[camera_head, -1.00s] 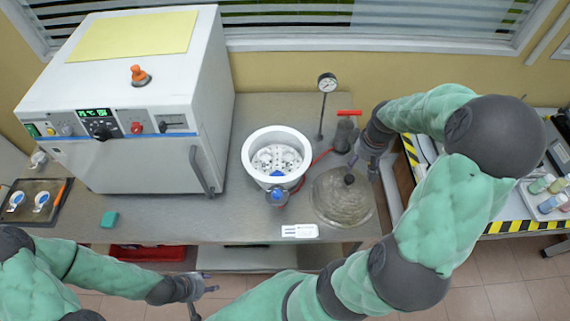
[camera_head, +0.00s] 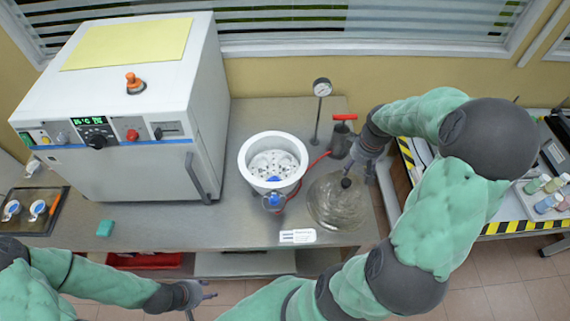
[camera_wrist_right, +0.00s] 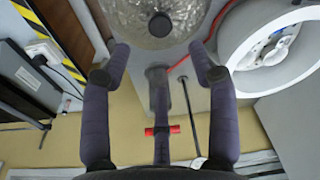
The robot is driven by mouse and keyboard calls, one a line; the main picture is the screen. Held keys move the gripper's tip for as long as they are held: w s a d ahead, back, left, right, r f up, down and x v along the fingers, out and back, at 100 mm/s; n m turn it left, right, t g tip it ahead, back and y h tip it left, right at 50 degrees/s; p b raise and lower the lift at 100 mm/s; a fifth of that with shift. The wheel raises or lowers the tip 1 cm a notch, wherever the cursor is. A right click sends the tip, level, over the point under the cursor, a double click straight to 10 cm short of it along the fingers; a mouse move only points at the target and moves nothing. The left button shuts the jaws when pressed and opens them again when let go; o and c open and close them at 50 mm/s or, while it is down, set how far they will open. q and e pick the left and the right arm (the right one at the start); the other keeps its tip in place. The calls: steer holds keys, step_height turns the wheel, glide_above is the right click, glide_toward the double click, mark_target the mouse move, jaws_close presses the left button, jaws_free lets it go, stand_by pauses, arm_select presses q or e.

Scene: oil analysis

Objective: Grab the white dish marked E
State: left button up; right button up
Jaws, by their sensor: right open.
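No letter E is readable in either view. Two small round white pieces with blue parts, (camera_head: 12,209) and (camera_head: 37,208), lie on a dark tray (camera_head: 42,226) at the far left; I cannot tell whether either is the marked dish. My right gripper (camera_head: 369,168) is open and empty beside the clear round lid (camera_head: 332,207). In the right wrist view its fingers (camera_wrist_right: 160,58) are spread, with the lid's black knob (camera_wrist_right: 160,23) beyond the tips. My left gripper (camera_head: 202,301) is open and empty in front of the table's near edge, far from the tray.
A white pot (camera_head: 245,163) with a perforated insert stands mid-table. A big white oven (camera_head: 130,165) fills the left. A gauge (camera_head: 321,88) on a rod and a red-handled pump (camera_head: 341,140) stand behind the lid.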

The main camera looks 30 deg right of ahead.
steer(key=shift+c, duration=1)
steer(key=m+g+p, duration=0.1)
steer(key=m+p, duration=0.3)
steer(key=m, duration=1.9)
glide_above(285, 169)
step_height(285, 169, down, 6)
steer(key=f, duration=0.5)
steer(key=shift+w+d, duration=0.15)
steer(key=shift+w, duration=0.05)
steer(key=shift+s+f+p, duration=0.15)
steer(key=shift+f+p, duration=0.4)
steer(key=shift+f, duration=2.2)
steer(key=c, duration=0.9)
